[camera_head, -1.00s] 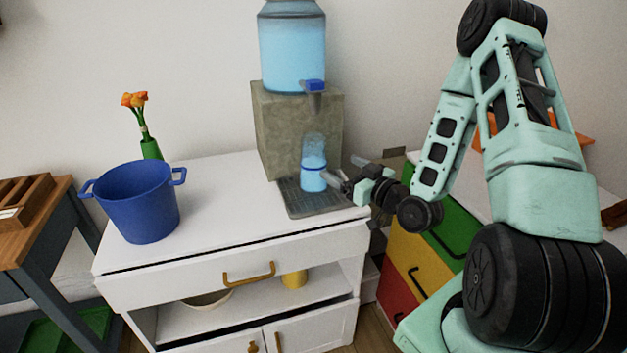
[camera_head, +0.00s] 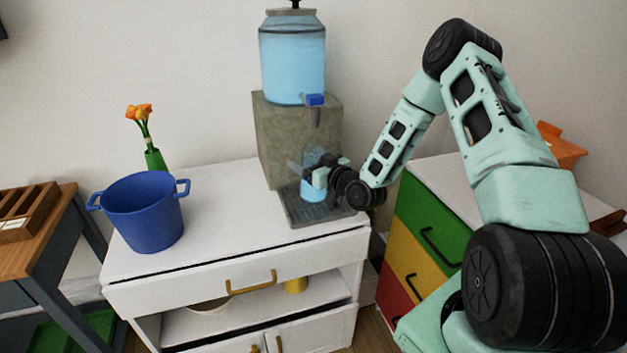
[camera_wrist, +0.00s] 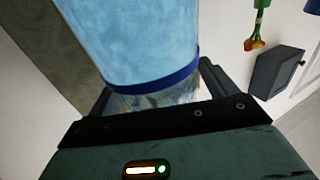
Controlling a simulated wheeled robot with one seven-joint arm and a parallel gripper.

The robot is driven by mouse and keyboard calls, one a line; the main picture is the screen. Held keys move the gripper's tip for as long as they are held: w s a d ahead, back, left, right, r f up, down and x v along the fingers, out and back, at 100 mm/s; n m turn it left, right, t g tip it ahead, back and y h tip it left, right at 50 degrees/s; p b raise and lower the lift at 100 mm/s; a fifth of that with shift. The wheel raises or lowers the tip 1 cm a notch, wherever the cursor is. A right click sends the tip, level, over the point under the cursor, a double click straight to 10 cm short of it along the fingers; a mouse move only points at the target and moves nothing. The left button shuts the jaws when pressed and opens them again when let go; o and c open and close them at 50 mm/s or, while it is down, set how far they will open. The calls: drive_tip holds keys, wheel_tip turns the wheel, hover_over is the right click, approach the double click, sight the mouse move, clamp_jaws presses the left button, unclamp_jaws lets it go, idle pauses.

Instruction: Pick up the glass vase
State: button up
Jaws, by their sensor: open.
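The glass vase (camera_head: 313,190) is clear and bluish with a blue band. It stands upright on the drip tray (camera_head: 305,214) under the tap of the water dispenser. My gripper (camera_head: 309,171) is open at the vase, with its fingers reaching around it and hiding part of its middle. In the wrist view, the vase (camera_wrist: 130,45) fills the upper middle, between the fingers of my gripper (camera_wrist: 155,88). I cannot tell whether either finger touches the glass.
The water dispenser (camera_head: 285,140) stands close behind the vase, with its blue-handled tap (camera_head: 315,101) above. A blue pot (camera_head: 147,215) and a green vase with orange flowers (camera_head: 155,160) stand left on the white cabinet (camera_head: 225,205). A coloured drawer unit (camera_head: 425,240) stands right.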

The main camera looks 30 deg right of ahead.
drive_tip(key=shift+w, duration=0.1)
drive_tip(key=shift+c, duration=0.2)
clamp_jaws()
drive_tip(key=shift+r, duration=0.1)
drive_tip(key=shift+r, duration=0.1)
